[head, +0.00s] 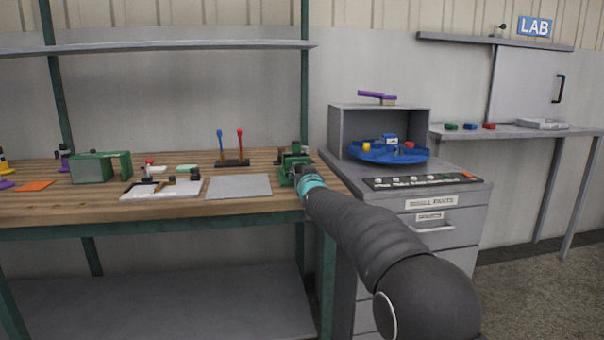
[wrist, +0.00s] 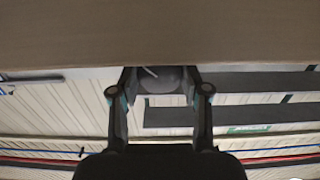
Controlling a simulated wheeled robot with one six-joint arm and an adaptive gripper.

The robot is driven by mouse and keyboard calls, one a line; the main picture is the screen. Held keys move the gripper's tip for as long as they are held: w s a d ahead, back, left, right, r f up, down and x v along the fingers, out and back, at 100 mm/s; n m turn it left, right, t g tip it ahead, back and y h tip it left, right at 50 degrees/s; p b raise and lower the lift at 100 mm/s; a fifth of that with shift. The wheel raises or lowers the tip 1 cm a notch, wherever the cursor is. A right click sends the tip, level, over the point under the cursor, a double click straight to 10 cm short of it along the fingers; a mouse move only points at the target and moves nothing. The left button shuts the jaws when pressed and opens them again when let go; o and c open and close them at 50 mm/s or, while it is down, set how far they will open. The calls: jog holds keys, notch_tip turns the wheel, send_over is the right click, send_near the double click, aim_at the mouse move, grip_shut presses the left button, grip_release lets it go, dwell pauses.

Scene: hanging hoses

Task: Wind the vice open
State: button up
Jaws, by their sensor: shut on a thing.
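The green vice (head: 285,171) stands on the right end of the wooden bench, near its front edge. My gripper (head: 298,175) is at the front of the vice, with the arm reaching in from the lower right and partly hiding it. In the wrist view, my gripper's two fingers (wrist: 160,84) are on either side of a dark grey round knob (wrist: 160,74) with a pale line on it. They are shut on this knob, which appears to be the vice's. The jaw gap of the vice is too small to read.
On the wooden bench (head: 90,205) are a grey plate (head: 239,186), a rack with blue and red handled tools (head: 231,161) and a green box-like part (head: 92,168). A drawer cabinet (head: 440,222) stands right of the bench, close to my arm. A shelf (head: 170,45) hangs above.

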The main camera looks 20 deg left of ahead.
jog(key=n, duration=0.6)
jog(key=shift+f, duration=0.1)
jog(key=n, duration=0.6)
jog(key=shift+d+n, duration=0.1)
jog(key=shift+n, duration=0.3)
jog(key=n, duration=1.2)
jog(key=shift+r, duration=0.2)
jog(key=shift+n, duration=0.3)
jog(key=o, duration=1.1)
jog(key=shift+o, duration=0.2)
jog(key=shift+r, duration=0.1)
